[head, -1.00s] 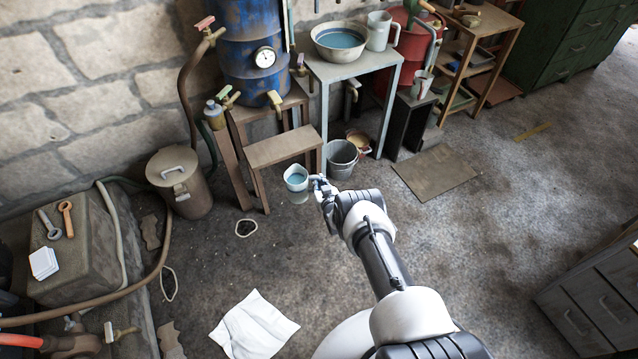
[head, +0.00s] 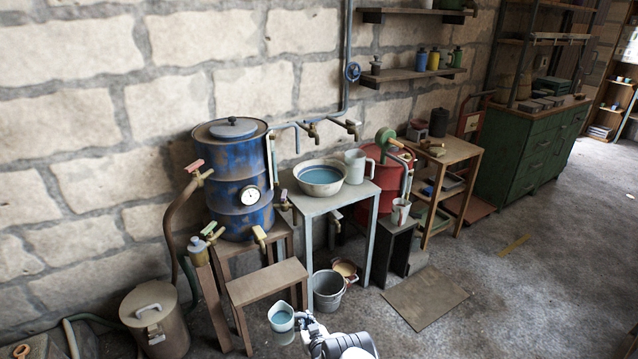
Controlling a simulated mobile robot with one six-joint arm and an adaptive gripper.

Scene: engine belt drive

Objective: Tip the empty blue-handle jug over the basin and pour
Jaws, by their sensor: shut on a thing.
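A pale jug (head: 282,319) is held low in front of the small wooden stool, at the bottom of the head view. It looks upright, and a blue surface like liquid shows inside it. My gripper (head: 303,319) is shut on it from its right side. The gripper hides the handle, so I cannot tell its colour. The cream basin (head: 301,180) stands on the grey metal table (head: 334,201), with blue liquid in it. It is above and to the right of the held jug in the view.
A second pale jug (head: 355,166) stands beside the basin. The wooden stool (head: 266,283) and a grey bucket (head: 328,291) are close to the held jug. A blue barrel (head: 233,182) with taps stands left of the table. Open floor lies to the right, past a flat board (head: 425,297).

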